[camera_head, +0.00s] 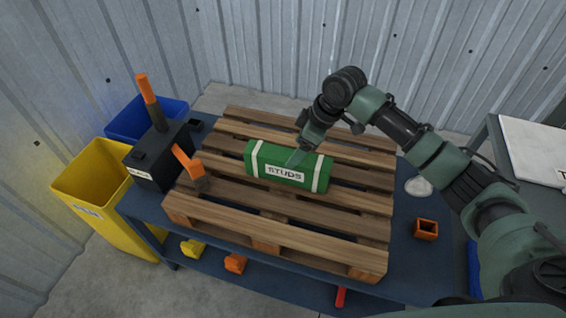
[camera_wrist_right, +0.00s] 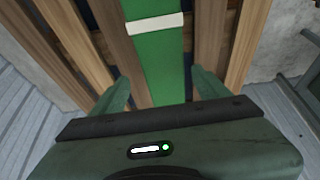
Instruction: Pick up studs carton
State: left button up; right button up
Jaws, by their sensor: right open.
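The studs carton (camera_head: 277,178) is a green box with white bands and a white label reading STUDS. It lies on the wooden pallet (camera_head: 245,222) in the head view. My right gripper (camera_head: 299,158) is at the carton, toward its right half, coming from above and behind. In the right wrist view the carton (camera_wrist_right: 163,65) runs between the two spread fingers of the right gripper (camera_wrist_right: 160,95), with visible room on both sides. The fingers are open and I cannot tell whether either touches it. My left gripper is not in view.
The pallet rests on a blue table (camera_head: 405,265). A black box with orange-handled tools (camera_head: 158,165) stands at left, beside yellow (camera_head: 95,190) and blue (camera_head: 140,118) bins. A small orange open box (camera_head: 426,229) sits at right. Bare pallet slats surround the carton.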

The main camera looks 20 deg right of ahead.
aim_at(262, 160)
jog(key=shift+s+a+f, duration=0.15)
jog(key=shift+a+f, duration=0.2)
jog(key=shift+f, duration=0.4)
jog(key=x, duration=0.5)
jog(key=shift+a+f, duration=0.15)
jog(key=shift+f, duration=0.25)
grip_shut()
jog(key=shift+r, duration=0.15)
